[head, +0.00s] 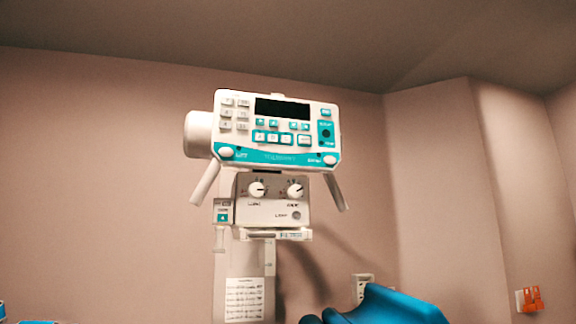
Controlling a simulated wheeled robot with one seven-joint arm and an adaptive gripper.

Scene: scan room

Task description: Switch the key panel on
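The key panel (277,128) is the white and teal front of a machine head, high in the middle of the head view. It has a dark, blank display (282,108), rows of grey and teal keys, and a teal strip with white round knobs at its lower corners. A small teal section with a dark round control (325,133) is at its right side. The panel's lettering is too small to read. My gripper is not in view.
Below the panel is a white box with two dials (276,190), on a pale column (243,265) with a printed sheet. Two slanted handles flank the box. A blue shape (385,305) rises at the bottom edge. An orange item (532,298) is on the right wall.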

